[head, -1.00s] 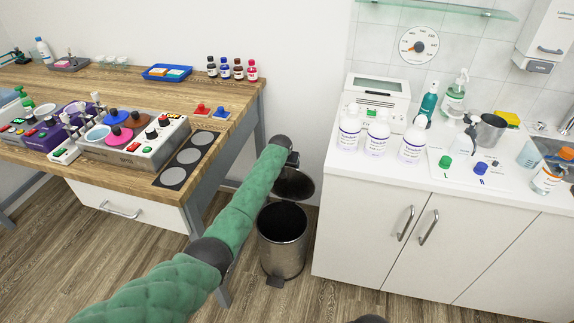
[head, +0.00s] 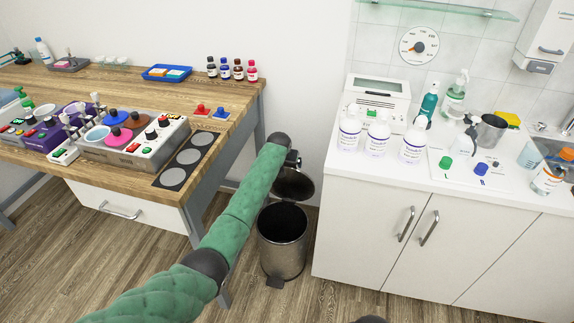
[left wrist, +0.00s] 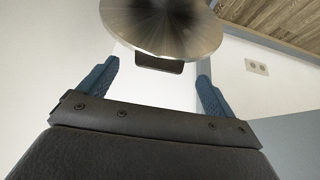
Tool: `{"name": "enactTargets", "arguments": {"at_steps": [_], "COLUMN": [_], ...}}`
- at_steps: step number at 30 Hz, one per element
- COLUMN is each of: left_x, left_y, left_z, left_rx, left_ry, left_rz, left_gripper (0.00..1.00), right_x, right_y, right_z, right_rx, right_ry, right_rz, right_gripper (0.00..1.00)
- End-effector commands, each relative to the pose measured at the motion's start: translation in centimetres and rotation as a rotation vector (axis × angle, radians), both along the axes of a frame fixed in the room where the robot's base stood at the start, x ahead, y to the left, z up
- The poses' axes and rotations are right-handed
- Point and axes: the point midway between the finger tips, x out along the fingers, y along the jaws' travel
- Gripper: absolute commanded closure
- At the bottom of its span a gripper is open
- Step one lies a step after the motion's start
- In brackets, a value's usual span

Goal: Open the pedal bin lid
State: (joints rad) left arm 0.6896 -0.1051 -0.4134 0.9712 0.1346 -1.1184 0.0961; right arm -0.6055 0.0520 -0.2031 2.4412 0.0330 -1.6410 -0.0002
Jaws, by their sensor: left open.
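The pedal bin (head: 282,243) is a dark, shiny metal cylinder on the floor between the wooden bench and the white cabinet. Its round lid (head: 296,186) stands raised at the back, and the dark inside shows. The pedal (head: 275,283) sticks out at the front foot. My left gripper (head: 293,159) is at the lid's upper edge, mostly hidden by my arm. In the left wrist view its blue fingers (left wrist: 158,72) are apart, with the lid's brushed metal disc (left wrist: 165,25) and a dark tab (left wrist: 159,64) ahead. Contact cannot be told. My right gripper does not show.
The wooden bench (head: 225,85) with a control box (head: 135,148) and bottles is at the left. The white cabinet (head: 365,230) with bottles on top is close to the bin's right. Wooden floor (head: 325,295) is clear in front of the bin.

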Motion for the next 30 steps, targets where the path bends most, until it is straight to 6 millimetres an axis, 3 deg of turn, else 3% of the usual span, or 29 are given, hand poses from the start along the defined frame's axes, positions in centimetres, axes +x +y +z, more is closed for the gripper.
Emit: {"name": "enactTargets", "arguments": {"at_steps": [12,30], "left_x": [-2.1,-2.2], "left_y": [0.7,0.7], "left_z": [3.6,3.8], "left_rx": [0.000,0.000], "left_ry": [0.001,0.001], "left_rz": [0.000,0.000], "left_gripper": [0.09,0.09], "right_x": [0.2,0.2], "right_y": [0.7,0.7], "right_z": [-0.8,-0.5], "right_rx": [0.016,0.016], "right_ry": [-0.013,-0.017], "right_rz": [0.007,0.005], "right_gripper": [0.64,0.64]}}
